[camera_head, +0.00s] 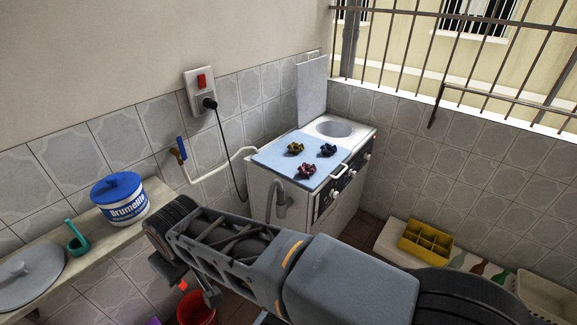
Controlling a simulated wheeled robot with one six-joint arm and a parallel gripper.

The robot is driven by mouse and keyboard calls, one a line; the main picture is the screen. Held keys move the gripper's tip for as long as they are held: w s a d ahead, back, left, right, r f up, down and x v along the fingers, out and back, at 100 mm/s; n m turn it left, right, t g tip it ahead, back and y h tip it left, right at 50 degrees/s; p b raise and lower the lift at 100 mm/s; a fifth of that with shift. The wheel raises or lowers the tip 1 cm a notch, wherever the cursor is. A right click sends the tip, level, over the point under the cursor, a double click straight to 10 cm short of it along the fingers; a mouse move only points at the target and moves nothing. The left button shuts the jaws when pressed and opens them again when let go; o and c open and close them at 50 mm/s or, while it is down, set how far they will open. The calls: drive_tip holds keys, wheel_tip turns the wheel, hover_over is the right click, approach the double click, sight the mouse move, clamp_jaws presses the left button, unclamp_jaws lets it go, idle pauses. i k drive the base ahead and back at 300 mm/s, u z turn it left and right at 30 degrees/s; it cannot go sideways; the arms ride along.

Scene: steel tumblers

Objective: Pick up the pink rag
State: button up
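The pink rag (307,171) is a small crumpled dark-pink bundle. It lies near the front edge of a light blue mat (272,157) on top of a white appliance (262,190). A yellow rag (295,148) lies behind it and a dark blue rag (328,150) lies behind it to the right. My arm crosses the foreground, below and in front of the appliance, well apart from the rags. The end of my arm is at the lower left, mostly hidden behind its own links, and I cannot make out the fingers clearly.
The appliance has a round basin (334,129) and a raised lid (311,91). A pale pipe (207,176) and a grey hose (279,206) run beside it. A lidded white bucket (121,204) stands on the left ledge. A red bucket (197,310) and a yellow crate (426,241) sit lower down.

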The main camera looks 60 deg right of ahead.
sight(308, 168)
drive_tip(key=i, duration=0.65)
drive_tip(key=z, duration=2.15)
drive_tip(key=i, duration=0.5)
